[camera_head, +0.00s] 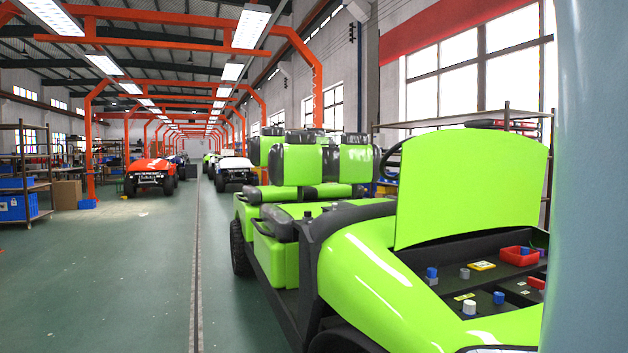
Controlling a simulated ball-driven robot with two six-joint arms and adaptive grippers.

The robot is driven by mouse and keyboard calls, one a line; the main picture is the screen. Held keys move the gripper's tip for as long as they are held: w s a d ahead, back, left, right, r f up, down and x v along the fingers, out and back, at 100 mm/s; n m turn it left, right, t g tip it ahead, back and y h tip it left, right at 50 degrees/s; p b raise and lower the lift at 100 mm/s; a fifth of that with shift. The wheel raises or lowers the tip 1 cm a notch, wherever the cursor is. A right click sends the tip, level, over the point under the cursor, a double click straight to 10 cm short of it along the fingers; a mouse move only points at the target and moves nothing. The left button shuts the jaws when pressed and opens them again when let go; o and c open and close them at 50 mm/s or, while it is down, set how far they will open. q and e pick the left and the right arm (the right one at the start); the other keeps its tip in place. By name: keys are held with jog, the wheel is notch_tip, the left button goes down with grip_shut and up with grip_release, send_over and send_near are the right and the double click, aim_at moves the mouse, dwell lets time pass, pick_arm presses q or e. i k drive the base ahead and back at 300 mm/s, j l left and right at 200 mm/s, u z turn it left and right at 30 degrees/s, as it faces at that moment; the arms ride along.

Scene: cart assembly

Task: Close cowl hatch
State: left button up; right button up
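The green cowl hatch (470,185) of the cart stands raised, nearly upright, at the right. Its lower edge is at the back of the open front bay (455,253). The bay shows several small blue and grey caps, a yellow part and a red tray (519,256). The green cart body (375,285) is in front of me to the right. Neither gripper is in view. A large smooth pale blue-grey surface at the right edge hides the right end of the bay.
Green floor (110,285) is free to the left of the cart, with a narrow track (196,270) along it. Shelves with blue bins (14,207) stand at the far left. An orange cart (152,174) and a white one (235,169) stand farther back.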

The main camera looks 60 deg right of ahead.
aim_at(453, 182)
jog(key=i+j+z, duration=0.15)
jog(key=i+z, duration=0.15)
jog(key=i, duration=0.2)
jog(key=i+j+z, duration=0.3)
jog(key=i, duration=0.25)
jog(key=i+l+z, duration=0.1)
jog(key=i+z, duration=0.6)
jog(key=z, duration=0.15)
jog(key=i+j+z, duration=0.1)
jog(key=i+z, duration=0.35)
jog(key=i+j+z, duration=0.2)
jog(key=z, duration=0.25)
